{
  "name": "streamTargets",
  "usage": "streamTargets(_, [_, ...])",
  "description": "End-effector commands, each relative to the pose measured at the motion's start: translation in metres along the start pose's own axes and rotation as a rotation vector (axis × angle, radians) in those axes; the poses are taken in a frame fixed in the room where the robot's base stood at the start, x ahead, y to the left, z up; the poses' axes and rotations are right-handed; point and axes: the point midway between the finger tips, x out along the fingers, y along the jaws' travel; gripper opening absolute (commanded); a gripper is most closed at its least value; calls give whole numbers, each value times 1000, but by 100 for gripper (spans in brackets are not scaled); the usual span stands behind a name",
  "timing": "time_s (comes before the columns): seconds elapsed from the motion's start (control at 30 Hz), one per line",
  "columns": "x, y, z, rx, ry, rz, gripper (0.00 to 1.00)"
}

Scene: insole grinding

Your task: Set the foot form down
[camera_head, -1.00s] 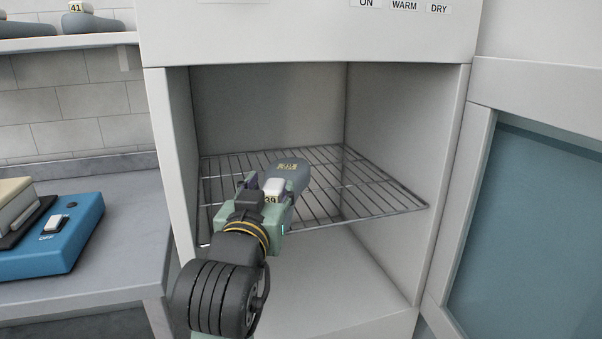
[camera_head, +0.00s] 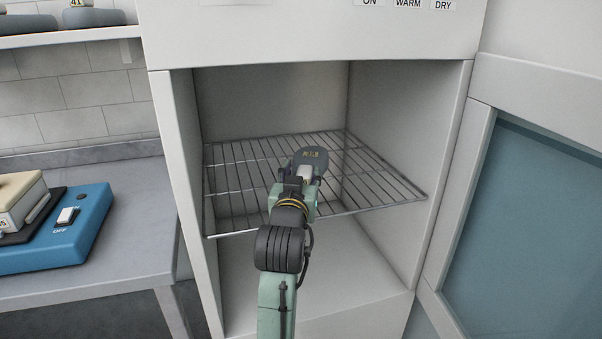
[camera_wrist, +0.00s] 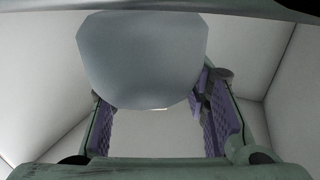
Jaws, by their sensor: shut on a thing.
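My gripper (camera_head: 305,180) is shut on the pale block end and holds the form inside the open cabinet, over the wire rack (camera_head: 240,200). Whether the form touches the rack cannot be told. In the wrist view, a grey rounded piece (camera_wrist: 145,55) fills the upper middle, between my purple-padded fingers (camera_wrist: 160,115). The form's underside is hidden in both views.
The cabinet's side walls (camera_head: 405,120) stand close on both sides of the rack. Its glass door (camera_head: 535,220) is open at the right. A blue device (camera_head: 60,240) sits on the left counter (camera_head: 125,230). More forms stand on the shelf (camera_head: 95,36) above. The rack is otherwise empty.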

Motion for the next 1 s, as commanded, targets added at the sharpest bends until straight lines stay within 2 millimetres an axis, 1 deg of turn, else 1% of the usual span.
streamTargets(0.27, [-1, 0, 0, 1, 5, 0, 1])
streamTargets(0.4, [-1, 0, 5, 1, 5, 0, 1])
streamTargets(0.43, [0, 0, 4, 1, 2, 0, 44])
streamTargets(0.7, [0, 0, 4, 1, 1, 0, 62])
streamTargets(1.0, [0, 0, 4, 1, 1, 1, 63])
